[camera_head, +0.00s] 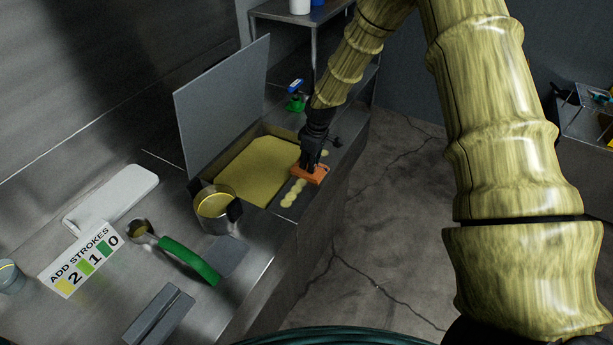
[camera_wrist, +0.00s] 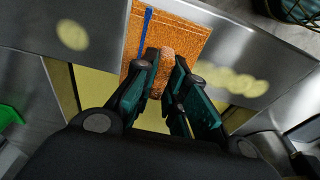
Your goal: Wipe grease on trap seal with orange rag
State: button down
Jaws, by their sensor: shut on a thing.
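My gripper (camera_head: 310,162) is shut on the orange rag (camera_head: 313,177), which lies at the front rim of the open trap (camera_head: 272,207). In the wrist view the rag (camera_wrist: 190,35) spreads beyond the fingers (camera_wrist: 168,68), and a raised pinkish-orange part shows between them. Several overlapping pale yellow grease spots (camera_head: 292,194) lie on the rim just in front of the rag. They also show right of it in the wrist view (camera_wrist: 235,82). A separate spot (camera_wrist: 72,35) lies on the other side. Yellow grease (camera_head: 247,165) fills the trap. Its grey lid (camera_head: 225,105) stands raised behind.
A pot (camera_head: 213,207) of yellow liquid stands left of the trap. A green-handled ladle (camera_head: 190,262), a white tray (camera_head: 112,197) and an "ADD STROKES" sign (camera_head: 80,260) lie further left. A green and blue item (camera_head: 296,100) stands behind the trap.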

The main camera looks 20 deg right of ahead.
aim_at(303, 176)
jog(key=shift+s+a+f, duration=0.15)
jog(key=shift+s+a, duration=1.05)
jog(key=shift+a, duration=0.2)
jog(key=shift+s+a, duration=0.15)
jog(key=c, duration=1.7)
grip_release()
grip_shut()
jog(key=shift+w, duration=0.2)
jog(key=shift+r+p, duration=1.6)
jog(key=shift+r, duration=1)
